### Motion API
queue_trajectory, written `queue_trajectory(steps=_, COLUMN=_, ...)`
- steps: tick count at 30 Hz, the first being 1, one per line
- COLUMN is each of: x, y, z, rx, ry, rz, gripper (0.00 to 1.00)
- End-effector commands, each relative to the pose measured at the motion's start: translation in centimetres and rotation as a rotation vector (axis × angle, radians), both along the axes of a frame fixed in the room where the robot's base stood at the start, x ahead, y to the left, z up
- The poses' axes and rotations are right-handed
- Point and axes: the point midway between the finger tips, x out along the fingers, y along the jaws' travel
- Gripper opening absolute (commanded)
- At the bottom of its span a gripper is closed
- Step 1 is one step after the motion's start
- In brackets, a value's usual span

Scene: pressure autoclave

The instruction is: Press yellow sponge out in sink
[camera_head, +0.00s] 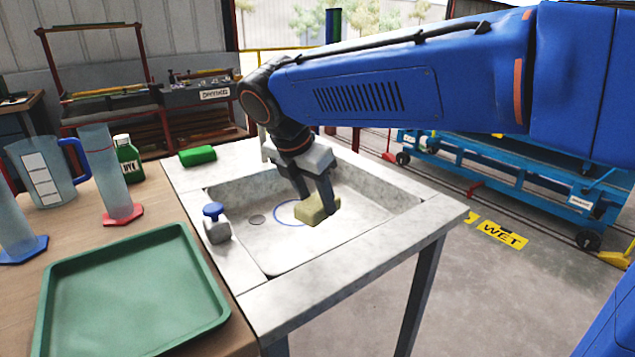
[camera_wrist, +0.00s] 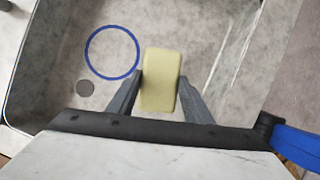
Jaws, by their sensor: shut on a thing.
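The yellow sponge (camera_head: 317,209) is between the fingers of my gripper (camera_head: 318,195), which is shut on it. In the wrist view the pale yellow sponge (camera_wrist: 160,80) sticks out past the fingertips of my gripper (camera_wrist: 160,88). The grey stone sink (camera_head: 385,213) lies below, and the sponge is over its basin. A blue ring (camera_wrist: 112,52) is marked on the sink floor, to the left of the sponge in the wrist view. In the head view the ring (camera_head: 284,218) is partly hidden behind the sponge. I cannot tell whether the sponge touches the sink floor.
A round drain (camera_head: 257,220) is left of the ring. A blue-topped tap (camera_head: 215,222) stands on the left rim. A green tray (camera_head: 132,295), a dye bottle (camera_head: 127,160) and cylinders stand on the wooden table.

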Motion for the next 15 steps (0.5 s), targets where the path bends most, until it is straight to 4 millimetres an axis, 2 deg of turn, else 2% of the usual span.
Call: queue_trajectory(steps=15, x=0.0, y=0.0, z=-4.1, rx=0.0, ry=0.0, rz=0.001, gripper=0.25)
